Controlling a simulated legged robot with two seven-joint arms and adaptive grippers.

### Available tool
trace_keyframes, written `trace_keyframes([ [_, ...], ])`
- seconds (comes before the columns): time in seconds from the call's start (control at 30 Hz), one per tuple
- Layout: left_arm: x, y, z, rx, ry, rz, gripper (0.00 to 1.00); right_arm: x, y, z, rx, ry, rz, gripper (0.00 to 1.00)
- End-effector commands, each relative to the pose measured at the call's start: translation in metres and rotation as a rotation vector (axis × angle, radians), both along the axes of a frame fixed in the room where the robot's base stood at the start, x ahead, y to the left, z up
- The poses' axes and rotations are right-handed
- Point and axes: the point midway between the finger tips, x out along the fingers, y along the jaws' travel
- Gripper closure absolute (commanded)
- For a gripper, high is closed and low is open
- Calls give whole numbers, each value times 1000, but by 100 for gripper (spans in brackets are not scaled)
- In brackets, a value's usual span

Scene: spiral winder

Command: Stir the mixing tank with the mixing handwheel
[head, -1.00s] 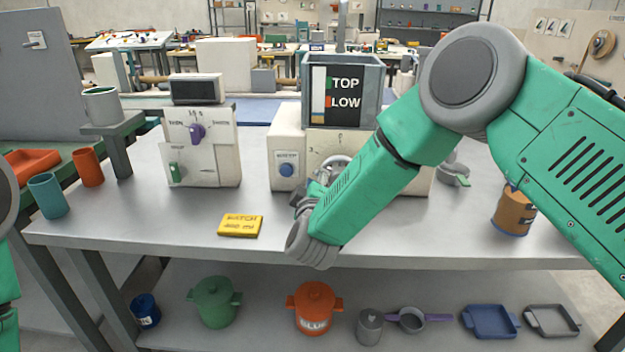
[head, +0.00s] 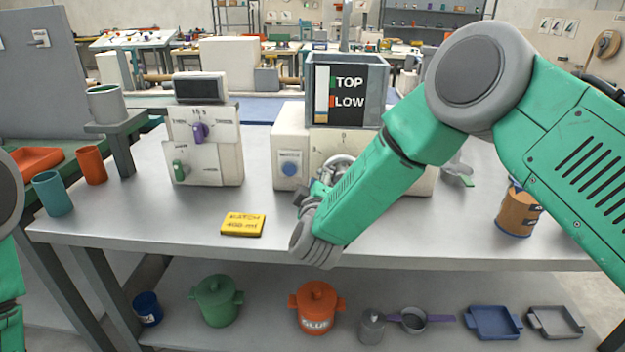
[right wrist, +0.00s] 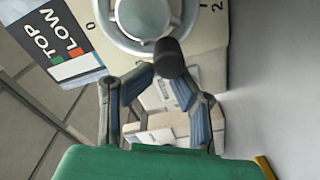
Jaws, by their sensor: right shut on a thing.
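The mixing tank (head: 372,78) is a grey open-topped box with a TOP/LOW panel, standing on a pale cabinet (head: 291,142). The mixing handwheel (head: 338,160) is a light grey wheel on the cabinet's front, partly hidden by my right arm. In the right wrist view the wheel (right wrist: 144,16) shows by a dial with numbers, with a dark handle knob (right wrist: 170,60) on its rim. My right gripper (right wrist: 156,84) is shut on this knob, its two fingers either side of it. In the head view the right gripper (head: 311,194) is largely hidden behind its own wrist. My left gripper is not in view.
A yellow sign (head: 243,225) lies on the bench in front. A control box with a purple knob (head: 200,132) stands to the left. An orange-brown can (head: 519,212) stands at the right. Pots and trays, including an orange glue pot (head: 316,307), sit on the lower shelf.

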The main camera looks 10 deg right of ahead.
Motion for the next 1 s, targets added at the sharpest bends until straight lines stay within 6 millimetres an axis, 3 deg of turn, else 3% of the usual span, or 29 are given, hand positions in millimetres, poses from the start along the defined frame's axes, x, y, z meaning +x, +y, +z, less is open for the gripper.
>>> trace_keyframes([
  [0.03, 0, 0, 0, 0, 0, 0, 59, 2, -17, 1, -7, -4, -37, 100],
  [0.1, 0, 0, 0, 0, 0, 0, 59, 2, -17, 1, -7, -4, -37, 100],
  [0.13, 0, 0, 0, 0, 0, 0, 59, 2, -17, 1, -7, -4, -37, 72],
  [0.17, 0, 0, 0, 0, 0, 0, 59, 2, -17, 1, -7, -4, -37, 61],
  [0.2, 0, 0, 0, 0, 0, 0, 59, 2, -17, 1, -8, -5, -36, 59],
  [1.0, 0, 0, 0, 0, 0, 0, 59, 2, -6, 2, -12, -3, -25, 59],
])
